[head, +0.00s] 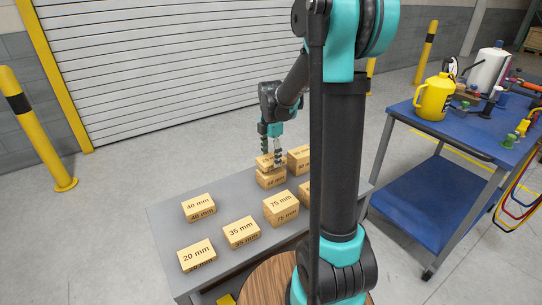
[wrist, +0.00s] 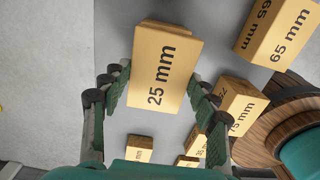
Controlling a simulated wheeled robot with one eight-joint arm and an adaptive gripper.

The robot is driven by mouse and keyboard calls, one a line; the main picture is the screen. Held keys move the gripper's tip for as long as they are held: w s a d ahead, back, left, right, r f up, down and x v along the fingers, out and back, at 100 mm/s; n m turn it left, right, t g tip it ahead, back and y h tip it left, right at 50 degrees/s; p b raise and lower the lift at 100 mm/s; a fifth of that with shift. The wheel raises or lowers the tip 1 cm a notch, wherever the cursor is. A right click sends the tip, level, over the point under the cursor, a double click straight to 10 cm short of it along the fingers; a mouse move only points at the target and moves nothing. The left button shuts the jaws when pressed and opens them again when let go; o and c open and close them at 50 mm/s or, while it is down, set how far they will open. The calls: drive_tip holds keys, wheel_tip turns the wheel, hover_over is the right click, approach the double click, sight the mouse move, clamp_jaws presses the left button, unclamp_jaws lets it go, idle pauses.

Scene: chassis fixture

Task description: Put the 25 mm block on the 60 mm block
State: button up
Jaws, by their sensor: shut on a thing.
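The 25 mm block (wrist: 162,68) is a wooden box between the fingers of my gripper (wrist: 155,95) in the wrist view. In the head view my gripper (head: 270,154) points down, shut on this block (head: 266,162). Directly below is another wooden block (head: 270,180), which I take for the 60 mm block, though its label is too small to read surely. The held block appears stacked on it; I cannot tell whether they touch. In the wrist view the held block hides nearly all of what is under it.
On the grey table (head: 165,232) stand the 40 mm (head: 199,208), 35 mm (head: 241,232), 20 mm (head: 197,255) and 75 mm (head: 280,208) blocks. The 65 mm block (wrist: 277,35) stands close right of the held block. A blue cart (head: 425,200) is at the right.

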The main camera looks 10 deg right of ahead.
drive_tip(key=shift+f, duration=0.2)
idle(0.4)
drive_tip(key=shift+f, duration=1.2)
drive_tip(key=o, duration=1.3)
drive_tip(key=shift+c, duration=0.2)
drive_tip(key=shift+r, duration=4)
